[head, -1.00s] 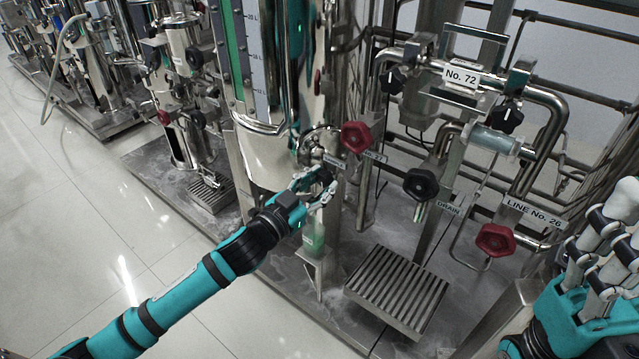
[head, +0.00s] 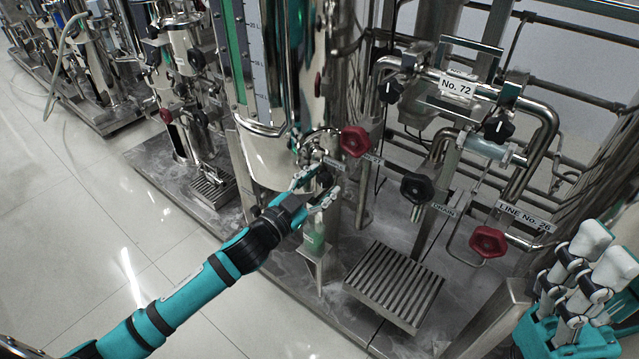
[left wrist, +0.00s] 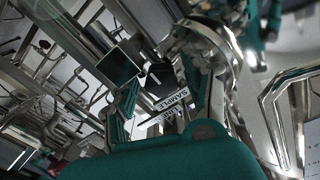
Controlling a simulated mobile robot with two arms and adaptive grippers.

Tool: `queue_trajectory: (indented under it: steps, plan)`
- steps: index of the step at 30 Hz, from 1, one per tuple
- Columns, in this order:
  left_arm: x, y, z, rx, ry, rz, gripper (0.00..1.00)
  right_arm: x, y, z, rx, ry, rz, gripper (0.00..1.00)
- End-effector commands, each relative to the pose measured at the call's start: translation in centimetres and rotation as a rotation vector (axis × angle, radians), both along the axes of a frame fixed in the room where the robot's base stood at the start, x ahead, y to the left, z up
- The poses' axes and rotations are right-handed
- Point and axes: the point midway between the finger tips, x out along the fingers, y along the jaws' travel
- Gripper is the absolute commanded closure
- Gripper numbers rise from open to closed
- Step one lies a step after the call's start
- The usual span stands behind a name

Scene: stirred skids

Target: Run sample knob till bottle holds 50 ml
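My left gripper (head: 315,190) is at the sample knob (head: 325,177), a dark knob low on the front of the steel vessel. Its fingers are apart, one on each side of the knob, and partly hide it. In the left wrist view the dark knob (left wrist: 159,75) and a SAMPLE label (left wrist: 170,100) show between the fingers, with gaps beside the knob. The bottle (head: 314,238), with green in it, stands below the gripper on a small metal bracket (head: 322,266). I cannot read its level. My right gripper (head: 585,265) is open and empty at the right edge.
A red knob (head: 355,141) sits just above right of the left gripper. A black drain knob (head: 416,187) and another red knob (head: 488,241) are further right. A slatted grate (head: 395,287) lies in front. The floor (head: 95,240) at left is clear.

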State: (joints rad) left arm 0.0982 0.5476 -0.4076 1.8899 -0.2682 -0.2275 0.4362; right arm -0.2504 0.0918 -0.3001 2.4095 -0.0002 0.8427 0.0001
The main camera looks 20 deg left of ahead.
Motion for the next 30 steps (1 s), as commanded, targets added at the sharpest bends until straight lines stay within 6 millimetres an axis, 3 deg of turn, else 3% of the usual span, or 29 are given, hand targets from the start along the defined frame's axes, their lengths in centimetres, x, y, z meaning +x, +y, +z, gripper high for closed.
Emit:
queue_trajectory:
  steps: [11, 24, 30]
  plan:
    - [-0.4, 0.1, -0.1, -0.002, 0.003, 0.000, 0.44, 0.0, 0.0, 0.0, 0.002, -0.001, 0.000, 0.60]
    - [-6.1, 2.2, -0.2, -0.002, 0.004, 0.000, 0.44, 0.0, 0.0, 0.0, 0.001, -0.001, 0.000, 0.60]
    - [-7.4, 2.7, 0.0, 0.000, 0.002, -0.001, 0.44, 0.0, 0.0, 0.0, 0.001, -0.001, 0.000, 0.60]
